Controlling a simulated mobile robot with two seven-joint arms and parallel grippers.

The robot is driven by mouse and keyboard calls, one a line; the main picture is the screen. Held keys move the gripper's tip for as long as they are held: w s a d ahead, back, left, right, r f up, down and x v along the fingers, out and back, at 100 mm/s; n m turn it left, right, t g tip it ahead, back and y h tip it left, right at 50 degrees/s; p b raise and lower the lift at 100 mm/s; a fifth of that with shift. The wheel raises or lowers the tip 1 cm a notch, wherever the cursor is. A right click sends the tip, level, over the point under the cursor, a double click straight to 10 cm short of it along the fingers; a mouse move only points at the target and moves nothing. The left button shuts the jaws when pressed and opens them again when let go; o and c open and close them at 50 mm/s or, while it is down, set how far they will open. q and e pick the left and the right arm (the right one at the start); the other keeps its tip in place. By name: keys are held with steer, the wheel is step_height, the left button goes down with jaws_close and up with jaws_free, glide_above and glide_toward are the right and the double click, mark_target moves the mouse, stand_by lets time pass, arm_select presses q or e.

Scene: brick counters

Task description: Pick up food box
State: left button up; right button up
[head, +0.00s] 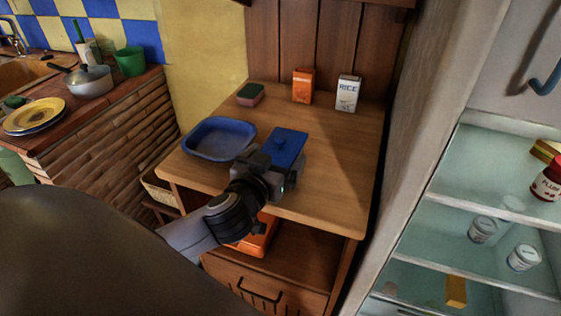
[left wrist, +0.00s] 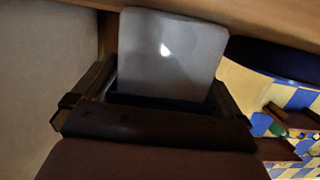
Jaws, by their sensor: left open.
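A food box with a flat blue lid (head: 288,143) sits on the wooden cabinet top, right of a blue tray. My left gripper (head: 268,172) is at its near side in the head view and hides part of it. In the left wrist view, a pale grey box-like surface (left wrist: 172,55), apparently this box, lies between the two open fingers (left wrist: 160,95). A dark blue strip shows at its lower edge. I cannot tell whether the fingers touch it. My right gripper is not in view.
The blue tray (head: 188,143) stands close on the left. A green-and-pink block (head: 250,95), an orange carton (head: 303,86) and a rice box (head: 347,93) stand at the back. An open fridge (head: 450,190) is on the right. The cabinet top's right side is clear.

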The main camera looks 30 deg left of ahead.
arm_select(q)
steer(key=shift+w+a+f, duration=0.1)
steer(key=shift+w+f, duration=0.05)
steer(key=shift+w, duration=0.3)
steer(key=c, duration=0.8)
